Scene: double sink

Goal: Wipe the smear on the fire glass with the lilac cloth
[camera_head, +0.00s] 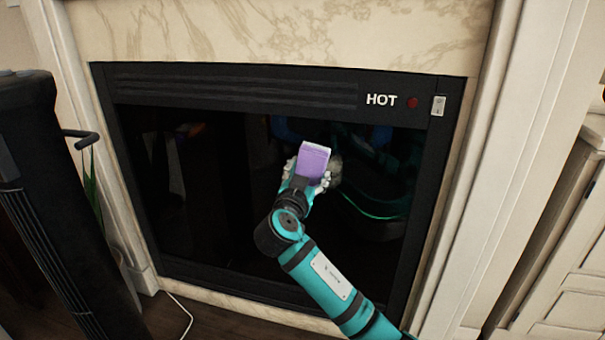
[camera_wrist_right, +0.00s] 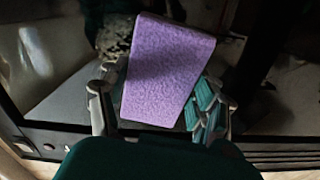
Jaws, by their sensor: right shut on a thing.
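The lilac cloth (camera_head: 314,158) is a folded, thick pad held in front of the dark fire glass (camera_head: 220,215). My right gripper (camera_head: 307,172) is shut on it, one finger on each side; the right wrist view shows the cloth (camera_wrist_right: 165,70) between the fingers of the gripper (camera_wrist_right: 158,98). A greyish, mottled smear (camera_head: 335,169) shows on the glass just right of the cloth, partly hidden by it. In the right wrist view the smear (camera_wrist_right: 114,36) lies by the cloth's upper left edge. I cannot tell whether the cloth touches the glass. My left gripper is not in view.
A black frame with a vent grille (camera_head: 235,92) surrounds the glass, with HOT lettering, a red dot (camera_head: 412,102) and a small switch (camera_head: 438,105). A tall black appliance (camera_head: 50,200) stands at left. A cream cabinet (camera_head: 565,260) stands at right. The glass mirrors my arm.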

